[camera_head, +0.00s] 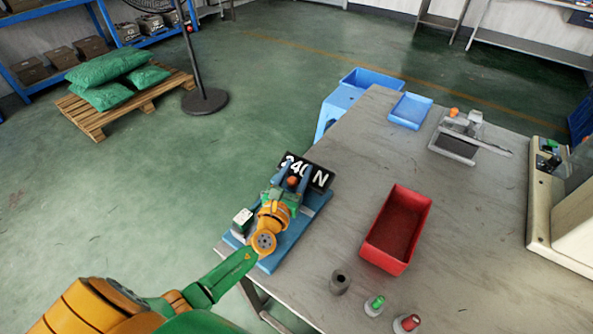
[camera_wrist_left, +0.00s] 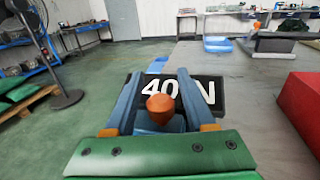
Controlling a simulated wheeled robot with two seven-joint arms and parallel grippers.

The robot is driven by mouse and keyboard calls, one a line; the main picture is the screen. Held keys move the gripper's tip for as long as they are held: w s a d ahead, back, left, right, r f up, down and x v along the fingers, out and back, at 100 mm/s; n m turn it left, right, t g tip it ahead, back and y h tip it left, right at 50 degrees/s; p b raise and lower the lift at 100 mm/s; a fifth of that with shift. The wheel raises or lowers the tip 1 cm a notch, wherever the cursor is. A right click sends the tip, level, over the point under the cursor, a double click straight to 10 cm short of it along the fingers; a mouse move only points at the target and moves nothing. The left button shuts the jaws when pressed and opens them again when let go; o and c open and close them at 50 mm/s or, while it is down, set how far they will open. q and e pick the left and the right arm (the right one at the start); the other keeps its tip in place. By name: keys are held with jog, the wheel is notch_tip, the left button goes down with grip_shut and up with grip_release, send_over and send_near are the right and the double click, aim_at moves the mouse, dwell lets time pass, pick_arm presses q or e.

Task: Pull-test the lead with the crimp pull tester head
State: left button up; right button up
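The crimp pull tester has a blue base (camera_head: 314,212) at the left edge of the grey table, with a black display (camera_head: 318,176) at its far end. The display shows white characters ending in "40 N", partly covered by my gripper. An orange ball-shaped knob (camera_wrist_left: 160,108) stands on the tester. My left gripper (camera_head: 292,177) is over the tester, its two blue fingers on either side of the knob. In the left wrist view, gaps show between knob and fingers (camera_wrist_left: 161,88). I cannot make out the lead. My right gripper is out of view.
A red bin (camera_head: 421,203) stands right of the tester. A dark cylinder (camera_head: 340,282), a green spool (camera_head: 375,305) and a red spool (camera_head: 406,324) are near the front. A blue tray (camera_head: 410,110), a fixture (camera_head: 457,142) and a beige machine (camera_head: 560,200) stand farther off.

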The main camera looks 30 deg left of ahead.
pick_arm(q)
jog(key=shift+s, duration=0.1)
grip_shut()
dwell(1.1)
